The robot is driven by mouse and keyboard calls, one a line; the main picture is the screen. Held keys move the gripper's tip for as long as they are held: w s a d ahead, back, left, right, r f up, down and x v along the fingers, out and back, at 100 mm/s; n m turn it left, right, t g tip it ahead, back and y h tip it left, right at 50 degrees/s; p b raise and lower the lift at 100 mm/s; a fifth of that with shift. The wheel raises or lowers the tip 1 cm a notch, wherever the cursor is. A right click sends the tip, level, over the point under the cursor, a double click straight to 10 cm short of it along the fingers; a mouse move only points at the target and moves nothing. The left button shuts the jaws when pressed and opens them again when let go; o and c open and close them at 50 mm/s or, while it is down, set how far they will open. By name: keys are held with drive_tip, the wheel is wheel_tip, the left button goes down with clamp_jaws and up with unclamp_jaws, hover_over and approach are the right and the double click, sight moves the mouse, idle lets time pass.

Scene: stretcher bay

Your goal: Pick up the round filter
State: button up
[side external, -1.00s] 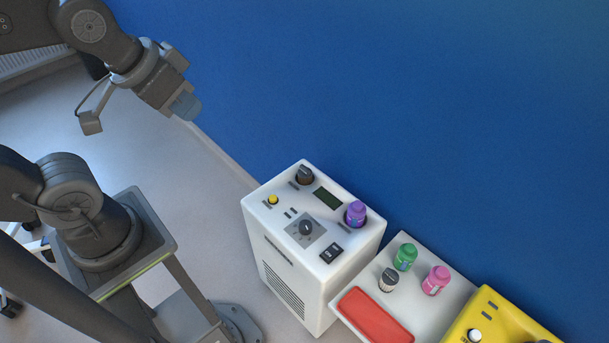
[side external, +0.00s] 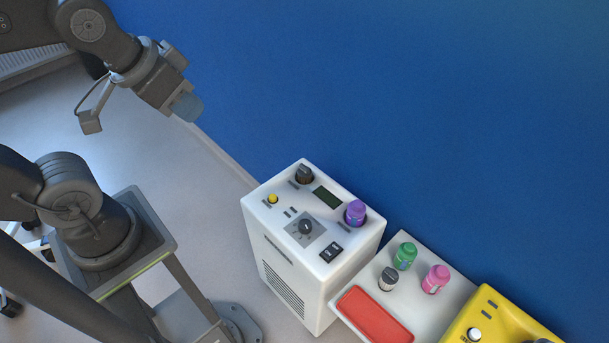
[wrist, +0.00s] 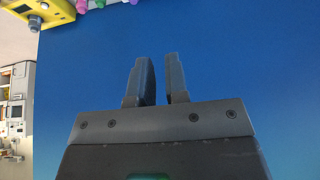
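No thing in view is plainly a round filter. A small round item with a dark top and a pale, banded side (side external: 388,279) stands upright on the white tray (side external: 453,294), and I cannot tell whether it is the filter. My gripper (side external: 187,106) is high at the upper left in the side external view, well away from the tray. In the wrist view the two fingers (wrist: 160,80) stand apart with a narrow gap, and nothing shows between them.
A yellow unit (side external: 500,325) is at right. A blue wall (side external: 400,100) runs behind.

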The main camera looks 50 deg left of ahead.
drive_tip(key=o, duration=1.1)
drive_tip(key=n+g+y, duration=0.4)
drive_tip(key=n+g, duration=0.2)
drive_tip(key=n, duration=1.2)
hover_over(305, 167)
drive_tip(key=d, duration=0.2)
wheel_tip(305, 167, down, 38)
drive_tip(key=shift+w+f, duration=0.1)
drive_tip(key=shift+x, duration=3)
